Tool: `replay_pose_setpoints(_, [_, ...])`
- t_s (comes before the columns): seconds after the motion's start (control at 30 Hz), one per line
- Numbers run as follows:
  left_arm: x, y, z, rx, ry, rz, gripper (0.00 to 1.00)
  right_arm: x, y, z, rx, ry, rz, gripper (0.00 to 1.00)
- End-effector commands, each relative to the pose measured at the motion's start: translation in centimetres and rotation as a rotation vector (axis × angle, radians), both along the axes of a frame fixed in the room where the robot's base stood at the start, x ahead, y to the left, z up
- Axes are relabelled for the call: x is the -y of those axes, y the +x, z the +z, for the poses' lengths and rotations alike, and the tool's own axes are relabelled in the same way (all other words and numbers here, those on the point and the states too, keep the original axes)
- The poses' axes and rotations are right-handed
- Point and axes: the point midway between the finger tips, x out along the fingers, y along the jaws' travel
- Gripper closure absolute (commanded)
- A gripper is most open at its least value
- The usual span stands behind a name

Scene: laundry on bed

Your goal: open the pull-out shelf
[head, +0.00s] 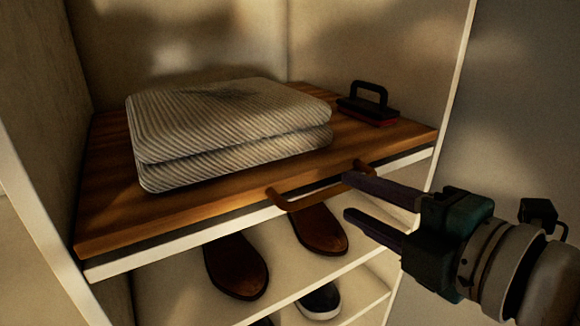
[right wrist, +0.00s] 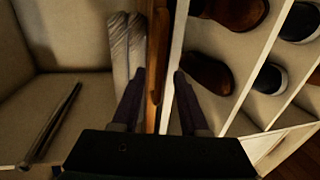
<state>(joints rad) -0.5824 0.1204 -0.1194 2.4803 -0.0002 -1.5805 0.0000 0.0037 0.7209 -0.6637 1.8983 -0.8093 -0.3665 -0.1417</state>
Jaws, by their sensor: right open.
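The pull-out shelf (head: 110,215) is a brown wooden board inside a pale cabinet, its front edge about level with the cabinet front. A curved bronze handle (head: 310,197) sticks out from its front edge. My right gripper (head: 348,196) is open at the handle's right end, one finger above the other. Its upper fingertip overlaps the handle's end in the head view; I cannot tell whether they touch. In the right wrist view the open fingers (right wrist: 157,95) lie either side of the shelf's front edge (right wrist: 157,50). My left gripper is out of view.
Folded striped fabric (head: 230,130) lies on the shelf, with a black-handled brush (head: 369,103) behind it at right. Brown shoes (head: 237,265) and a dark shoe (head: 320,302) stand on racks below. The cabinet's side walls (head: 30,215) bound the shelf.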

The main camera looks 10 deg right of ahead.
Motion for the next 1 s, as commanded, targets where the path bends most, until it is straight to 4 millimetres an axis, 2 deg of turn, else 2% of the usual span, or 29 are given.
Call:
replay_pose_setpoints(0.1, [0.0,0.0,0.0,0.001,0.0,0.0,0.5,-0.6,2.0,-0.3,0.002,0.001,-0.002,0.56])
replay_pose_setpoints(0.3, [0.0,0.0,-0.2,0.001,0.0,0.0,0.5,-1.4,3.9,-0.9,0.0,0.002,-0.001,0.56])
replay_pose_setpoints(0.67, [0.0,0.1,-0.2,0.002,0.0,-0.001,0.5,-1.6,4.4,-1.0,-0.002,0.001,-0.001,0.56])
replay_pose_setpoints(1.0, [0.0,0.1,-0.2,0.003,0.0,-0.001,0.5,-1.6,4.4,-1.0,-0.002,0.001,-0.001,0.92])
